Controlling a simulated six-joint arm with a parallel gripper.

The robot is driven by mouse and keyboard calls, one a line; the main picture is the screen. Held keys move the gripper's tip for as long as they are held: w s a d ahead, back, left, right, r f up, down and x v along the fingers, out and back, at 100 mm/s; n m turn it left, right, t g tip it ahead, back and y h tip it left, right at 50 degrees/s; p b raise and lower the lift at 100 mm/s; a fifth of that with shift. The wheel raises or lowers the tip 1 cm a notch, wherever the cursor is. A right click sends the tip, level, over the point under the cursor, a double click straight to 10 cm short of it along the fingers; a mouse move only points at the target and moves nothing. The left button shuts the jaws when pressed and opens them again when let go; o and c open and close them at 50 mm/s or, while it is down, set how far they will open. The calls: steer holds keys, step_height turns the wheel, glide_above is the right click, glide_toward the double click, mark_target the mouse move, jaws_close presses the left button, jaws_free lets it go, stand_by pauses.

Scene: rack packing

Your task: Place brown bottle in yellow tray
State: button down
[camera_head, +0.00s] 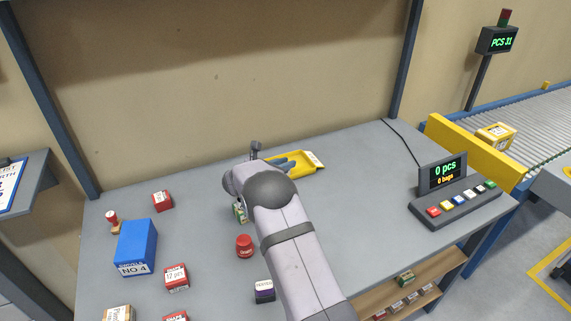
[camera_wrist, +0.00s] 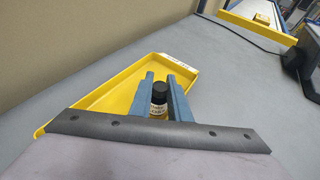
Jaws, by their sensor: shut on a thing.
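The yellow tray (camera_head: 313,158) lies near the back of the table, behind my arm. It also shows in the wrist view (camera_wrist: 106,100), with a white label on its far rim. My gripper (camera_wrist: 160,79) has blue fingers and is shut on a small dark bottle (camera_wrist: 159,97) with a black cap and a white label. I take it to be the brown bottle. The fingers and bottle appear over the tray in the wrist view; the bottle's base is hidden, so its height above the tray floor is unclear. In the head view my arm hides the bottle.
A red-lidded jar (camera_head: 244,245) and a small green-and-white item (camera_head: 240,212) stand left of my arm. A blue box (camera_head: 136,247) and several red boxes are further left. A button console (camera_head: 455,197) stands on the right.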

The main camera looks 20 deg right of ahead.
steer(key=shift+f, duration=0.15)
steer(key=c, duration=1.7)
jaws_free()
steer(key=shift+o, duration=0.2)
steer(key=shift+a+r, duration=0.15)
steer(key=shift+r, duration=0.05)
steer(key=b+v, duration=0.1)
steer(key=v, duration=0.4)
steer(key=shift+a, duration=0.1)
step_height(320, 180, up, 7)
steer(key=shift+d, duration=0.2)
steer(key=shift+s, duration=0.1)
